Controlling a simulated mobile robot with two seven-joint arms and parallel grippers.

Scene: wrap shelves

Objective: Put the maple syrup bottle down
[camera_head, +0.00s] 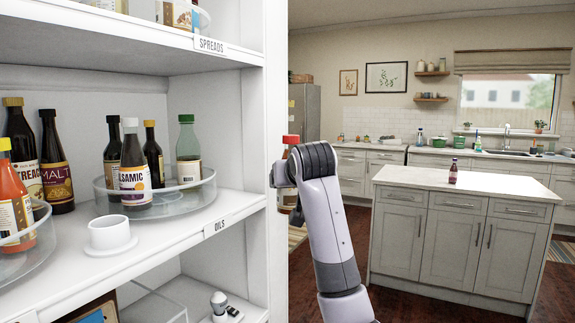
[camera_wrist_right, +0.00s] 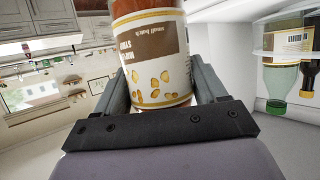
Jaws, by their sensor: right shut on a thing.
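My right gripper (camera_wrist_right: 155,95) is shut on a bottle with a cream and brown label (camera_wrist_right: 152,62) and amber-brown contents, held between its fingers. In the head view its red cap (camera_head: 291,139) and part of its label show beside my right arm, just right of the shelf unit's side wall. The bottle appears roughly upright and off any surface. My left gripper is not in view.
The middle shelf (camera_head: 150,265) holds a clear turntable (camera_head: 205,195) with several bottles and an empty white round holder (camera_head: 110,235) near its edge. Another turntable (camera_head: 40,235) stands at left. A kitchen island (camera_head: 500,178) with a small dark red bottle (camera_head: 453,172) stands right, its top mostly clear.

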